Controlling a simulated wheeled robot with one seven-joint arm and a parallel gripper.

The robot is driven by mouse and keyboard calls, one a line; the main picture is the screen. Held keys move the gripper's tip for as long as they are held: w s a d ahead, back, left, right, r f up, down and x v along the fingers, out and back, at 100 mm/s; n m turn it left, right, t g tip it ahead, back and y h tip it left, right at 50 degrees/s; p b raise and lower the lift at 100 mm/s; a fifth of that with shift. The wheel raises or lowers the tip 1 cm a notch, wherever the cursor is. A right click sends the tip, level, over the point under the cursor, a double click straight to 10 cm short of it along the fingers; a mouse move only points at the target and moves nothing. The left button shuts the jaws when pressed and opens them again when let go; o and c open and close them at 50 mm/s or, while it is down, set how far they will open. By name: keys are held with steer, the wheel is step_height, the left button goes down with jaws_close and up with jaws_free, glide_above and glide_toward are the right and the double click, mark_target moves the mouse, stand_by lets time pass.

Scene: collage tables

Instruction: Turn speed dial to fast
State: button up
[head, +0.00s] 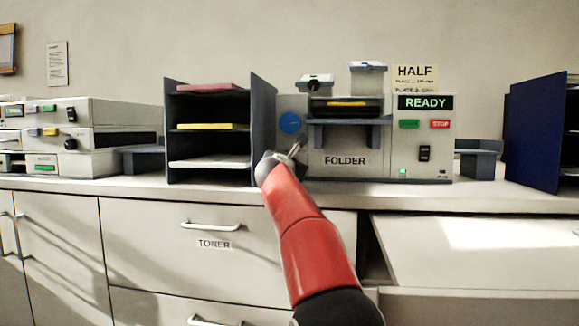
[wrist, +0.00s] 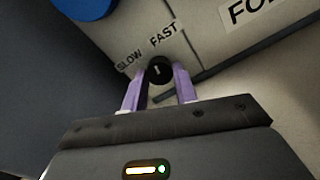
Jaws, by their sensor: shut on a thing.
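The black speed dial (wrist: 161,77) sits on the front of the folder machine (head: 375,168) and shows in the wrist view between the words SLOW (wrist: 128,61) and FAST (wrist: 164,34). Its short white mark points roughly upward in the wrist view; I cannot tell exactly which word it meets. My gripper (wrist: 160,71) has its two purple fingers on either side of the dial and is shut on it. In the head view my gripper (head: 296,148) is at the machine's lower left, and the dial is hidden behind it.
A large blue knob (head: 290,122) is just above the dial. A dark shelf rack (head: 259,105) with paper stacks stands close on the left. The machine's READY sign (head: 425,103) and STOP button (head: 440,124) are on the right. An open drawer (head: 470,250) juts out at the lower right.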

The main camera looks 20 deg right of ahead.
steer(key=shift+m, duration=0.9)
steer(key=o, duration=1)
steer(key=shift+b+v, duration=1.65)
steer(key=shift+v, duration=2.25)
